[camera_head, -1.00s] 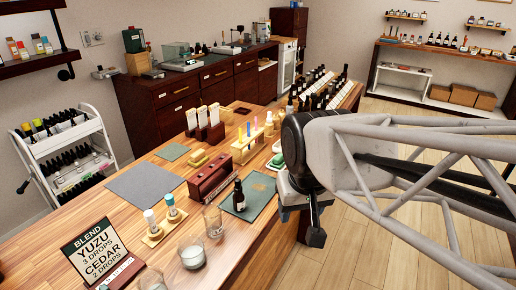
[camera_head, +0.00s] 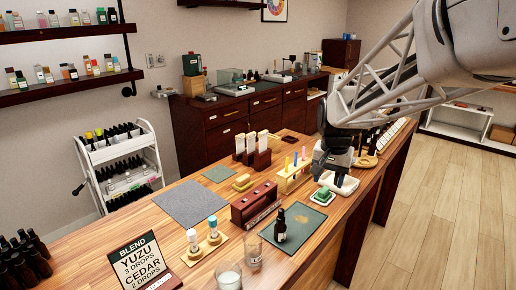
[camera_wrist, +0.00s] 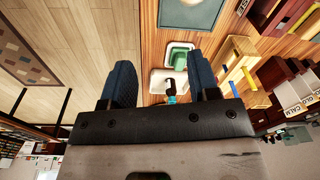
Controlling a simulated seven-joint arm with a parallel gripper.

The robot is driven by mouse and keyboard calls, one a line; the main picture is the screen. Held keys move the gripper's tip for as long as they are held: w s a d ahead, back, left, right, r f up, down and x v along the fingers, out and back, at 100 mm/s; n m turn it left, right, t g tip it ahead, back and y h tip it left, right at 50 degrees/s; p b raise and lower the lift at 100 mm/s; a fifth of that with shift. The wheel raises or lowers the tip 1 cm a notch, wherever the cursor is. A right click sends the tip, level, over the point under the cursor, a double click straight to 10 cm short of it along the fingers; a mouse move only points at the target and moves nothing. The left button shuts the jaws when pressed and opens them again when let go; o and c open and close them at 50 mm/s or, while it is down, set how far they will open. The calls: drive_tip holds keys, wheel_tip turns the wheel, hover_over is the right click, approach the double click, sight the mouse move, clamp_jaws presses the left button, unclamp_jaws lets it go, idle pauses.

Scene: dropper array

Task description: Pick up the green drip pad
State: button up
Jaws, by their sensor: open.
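A small green pad (camera_head: 323,191) rests in a shallow white dish on the wooden counter, near its right edge. In the wrist view the green pad (camera_wrist: 181,57) lies ahead of the fingers, toward the top of the picture. My gripper (camera_head: 325,170) is above and just behind the pad in the head view, pointing down. In the wrist view my gripper (camera_wrist: 162,78) has its two dark fingers wide apart with nothing held between them. A white tray (camera_head: 346,185) sits beside the pad, partly hidden by the gripper.
A wooden rack (camera_head: 291,181) with coloured droppers stands close left of my gripper. A dark bottle (camera_head: 280,225) stands on a dark green mat (camera_head: 312,219) in front. A dark red block (camera_head: 254,204) and glasses stand nearer the camera. Several bottles stand behind the gripper.

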sight(324, 189)
drive_tip(key=w+d+f+m, duration=0.1)
drive_tip(key=w+f, duration=0.1)
drive_tip(key=w, duration=0.3)
drive_tip(key=w+d+f+m, duration=0.1)
drive_tip(key=w+d+f, duration=0.1)
drive_tip(key=w, duration=0.3)
drive_tip(key=w+d+f+m+g, duration=0.1)
drive_tip(key=w+f, duration=0.2)
drive_tip(key=w, duration=0.2)
drive_tip(key=shift+d+f, duration=0.25)
drive_tip(key=shift+d, duration=0.15)
drive_tip(key=shift+s+f, duration=0.1)
drive_tip(key=shift+f, duration=1.2)
drive_tip(key=shift+f, duration=2.6)
drive_tip(key=c, duration=1)
drive_tip(key=shift+r, duration=0.2)
